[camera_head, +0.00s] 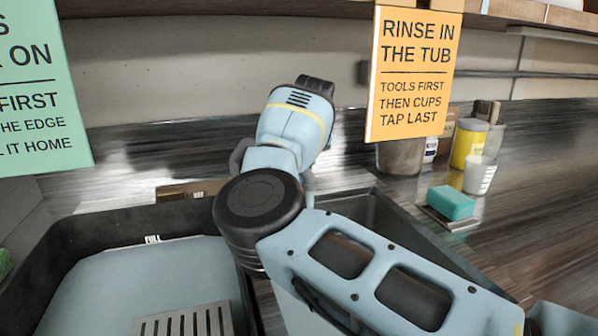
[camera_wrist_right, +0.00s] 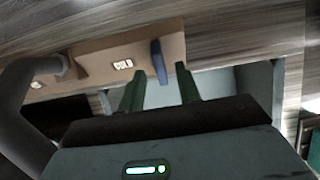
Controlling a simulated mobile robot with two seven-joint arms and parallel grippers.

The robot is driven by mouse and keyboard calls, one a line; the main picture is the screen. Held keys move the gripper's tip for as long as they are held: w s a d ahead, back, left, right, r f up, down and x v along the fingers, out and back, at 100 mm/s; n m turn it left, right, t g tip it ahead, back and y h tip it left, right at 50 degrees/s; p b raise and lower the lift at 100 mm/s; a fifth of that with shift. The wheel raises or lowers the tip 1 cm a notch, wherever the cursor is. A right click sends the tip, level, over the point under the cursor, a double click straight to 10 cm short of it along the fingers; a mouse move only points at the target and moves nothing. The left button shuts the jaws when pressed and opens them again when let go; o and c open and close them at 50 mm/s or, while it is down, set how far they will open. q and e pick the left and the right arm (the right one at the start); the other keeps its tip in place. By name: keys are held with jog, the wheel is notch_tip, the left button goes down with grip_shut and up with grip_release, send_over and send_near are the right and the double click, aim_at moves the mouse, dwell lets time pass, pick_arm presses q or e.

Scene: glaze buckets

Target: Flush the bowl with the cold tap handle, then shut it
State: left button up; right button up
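The cold tap handle is a blue lever (camera_wrist_right: 158,62) on a tan panel beside a COLD label (camera_wrist_right: 123,64) in the wrist view. My right gripper (camera_wrist_right: 159,70) has its two green fingers apart, with the lever showing between their tips. I cannot tell whether either finger touches it. A dark curved spout (camera_wrist_right: 28,85) is at the left of that view. In the head view my right arm hides its gripper and the lever; part of the tan panel (camera_head: 178,193) shows. I cannot make out the bowl for certain. My left gripper is not in view.
A dark-rimmed tub (camera_head: 100,217) with a FULL mark is at left. A dark basin (camera_head: 375,218) lies behind my arm. A teal sponge (camera_head: 451,202), white cup (camera_head: 479,175) and yellow tin (camera_head: 467,143) stand on the right counter. An orange sign (camera_head: 413,75) hangs above.

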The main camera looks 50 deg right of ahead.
jog(key=v, duration=0.5)
dwell(0.6)
